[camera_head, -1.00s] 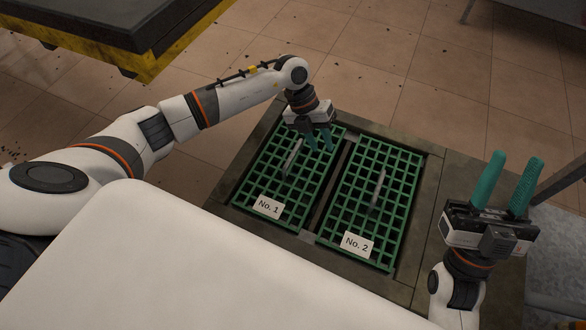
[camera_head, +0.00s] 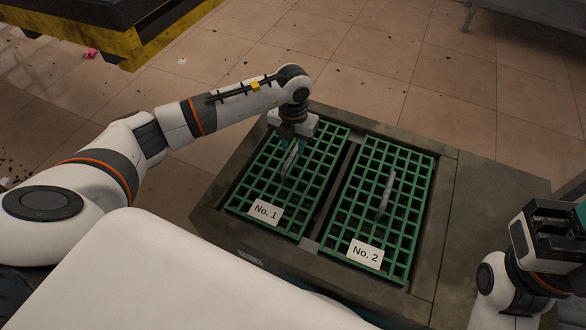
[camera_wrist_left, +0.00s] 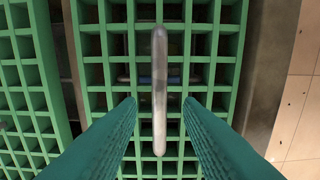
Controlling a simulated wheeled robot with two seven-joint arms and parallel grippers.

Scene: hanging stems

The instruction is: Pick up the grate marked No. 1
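The green grate marked No. 1 (camera_head: 312,178) lies in the left opening of the frame, its white label (camera_head: 265,211) at the near end. A grey bar handle (camera_head: 291,160) stands up from its middle. My left gripper (camera_head: 291,146) is over this grate, right at the handle. In the left wrist view, my left gripper (camera_wrist_left: 158,104) is open, with one green finger on each side of the handle (camera_wrist_left: 160,75) and gaps between. My right gripper (camera_head: 580,212) is at the right edge, its fingers mostly cut off or hidden.
The green grate marked No. 2 (camera_head: 345,205), with its own handle (camera_head: 386,192), lies to the right in the same dark frame (camera_head: 470,200). A black and yellow platform (camera_head: 150,45) stands at the back left. Tiled floor (camera_head: 370,60) is open behind.

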